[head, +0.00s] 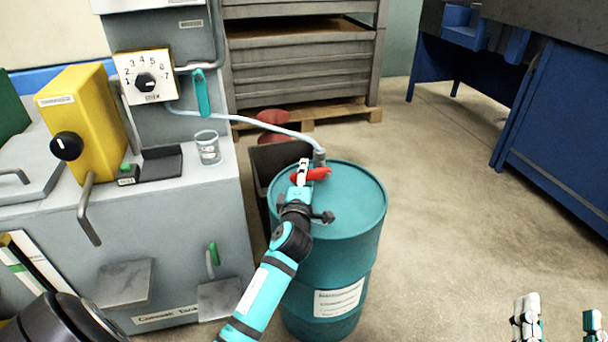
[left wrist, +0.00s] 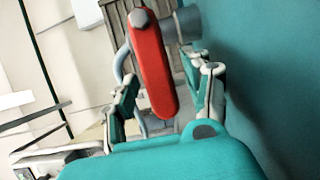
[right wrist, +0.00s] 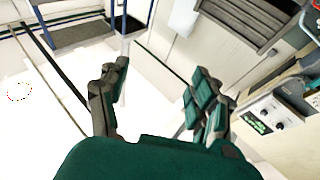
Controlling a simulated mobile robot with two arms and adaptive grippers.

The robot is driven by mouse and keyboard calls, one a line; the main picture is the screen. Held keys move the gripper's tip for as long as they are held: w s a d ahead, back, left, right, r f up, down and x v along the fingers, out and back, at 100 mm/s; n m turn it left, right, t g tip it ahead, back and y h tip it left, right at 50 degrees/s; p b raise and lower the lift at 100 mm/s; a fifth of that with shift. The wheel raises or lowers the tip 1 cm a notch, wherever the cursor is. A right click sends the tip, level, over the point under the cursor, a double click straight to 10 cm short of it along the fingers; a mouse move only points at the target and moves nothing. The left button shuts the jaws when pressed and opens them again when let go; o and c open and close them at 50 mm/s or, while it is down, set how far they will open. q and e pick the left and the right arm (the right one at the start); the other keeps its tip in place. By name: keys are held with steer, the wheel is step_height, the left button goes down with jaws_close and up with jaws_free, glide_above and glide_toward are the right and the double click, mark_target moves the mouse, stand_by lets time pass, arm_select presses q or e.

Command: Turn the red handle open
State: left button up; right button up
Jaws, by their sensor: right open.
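The red handle (head: 318,174) sits on a grey pipe fitting (head: 320,156) on top of the teal drum (head: 352,190). In the left wrist view the red handle (left wrist: 153,68) lies lengthwise between the fingers of my left gripper (left wrist: 165,95). There is space on both sides, so the fingers look open and not closed on it. In the head view my left gripper (head: 304,168) is at the handle and covers part of it. My right gripper (head: 558,312) is open and empty at the lower right, far from the drum. Its fingers (right wrist: 160,90) are spread in the right wrist view.
A grey machine cabinet (head: 165,215) stands left of the drum, with a yellow box (head: 85,120), a dial panel (head: 146,76) and a glass (head: 208,148). A dark bin (head: 270,158) stands behind the drum. The floor to the right is clear up to a blue bench (head: 560,130).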

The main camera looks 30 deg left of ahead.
arm_select(q)
jaws_close()
stand_by(0.3)
